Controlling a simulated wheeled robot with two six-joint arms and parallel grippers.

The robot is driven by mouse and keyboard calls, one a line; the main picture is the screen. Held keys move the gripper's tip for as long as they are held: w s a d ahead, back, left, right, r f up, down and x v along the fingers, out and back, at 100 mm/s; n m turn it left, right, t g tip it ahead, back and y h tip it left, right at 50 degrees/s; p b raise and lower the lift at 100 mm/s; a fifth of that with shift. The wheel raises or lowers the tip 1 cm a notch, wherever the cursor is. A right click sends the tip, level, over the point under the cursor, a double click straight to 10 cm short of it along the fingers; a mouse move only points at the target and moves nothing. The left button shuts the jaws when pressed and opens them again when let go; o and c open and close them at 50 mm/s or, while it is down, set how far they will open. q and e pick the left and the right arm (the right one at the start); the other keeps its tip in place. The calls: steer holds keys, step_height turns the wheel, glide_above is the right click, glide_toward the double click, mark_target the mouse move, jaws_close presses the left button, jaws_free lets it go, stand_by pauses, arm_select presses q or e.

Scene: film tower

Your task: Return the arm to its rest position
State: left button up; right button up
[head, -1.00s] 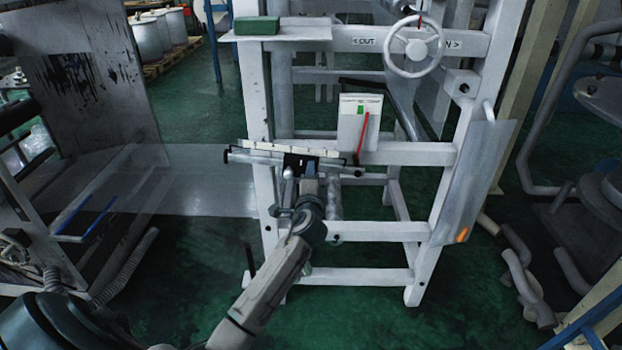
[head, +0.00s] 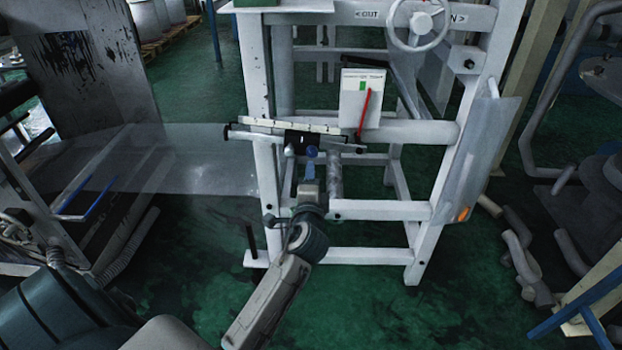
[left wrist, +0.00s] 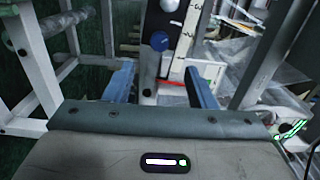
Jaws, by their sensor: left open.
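My left arm reaches in from the bottom of the head view. My left gripper (head: 309,173) is in front of the white frame (head: 385,210), just below a dark block on the crossbar (head: 300,138). In the left wrist view its two blue fingers (left wrist: 161,86) stand wide apart with nothing held between them. A round blue knob (left wrist: 159,41) shows beyond and between the fingers, and it also shows in the head view (head: 312,152). The gripper appears apart from the knob. My right gripper is not in view.
A handwheel (head: 417,25) is at the top. Clear film (head: 210,160) stretches left from the frame. Pipes (head: 520,255) lie at right. Green floor is open below.

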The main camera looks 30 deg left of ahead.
arm_select(q)
steer(key=s+d+f+n+g+h+p, duration=0.15)
steer(key=s+f, duration=0.25)
steer(key=f, duration=0.8)
steer(key=s+f+n+g+h, duration=0.1)
steer(key=s+f+g+h, duration=0.15)
steer(key=f, duration=1.05)
steer(key=s+d+f+n+g+h+p, duration=0.1)
steer(key=s+f+g+h, duration=0.3)
steer(key=f, duration=0.8)
steer(key=s+d+f+n+g, duration=0.1)
steer(key=s+f+n+g, duration=0.1)
steer(key=s+f, duration=0.5)
steer(key=s+d+f+n+g, duration=0.1)
steer(key=s+f, duration=0.6)
steer(key=s, duration=0.8)
steer(key=s+d+f+n+g+p, duration=0.1)
steer(key=s+f+n+g, duration=0.1)
steer(key=s+f+n, duration=0.2)
steer(key=s+f, duration=0.3)
steer(key=s, duration=0.5)
steer(key=shift+d+f+g+h, duration=0.15)
steer(key=shift+f+g+h, duration=0.05)
steer(key=shift+g+h, duration=0.2)
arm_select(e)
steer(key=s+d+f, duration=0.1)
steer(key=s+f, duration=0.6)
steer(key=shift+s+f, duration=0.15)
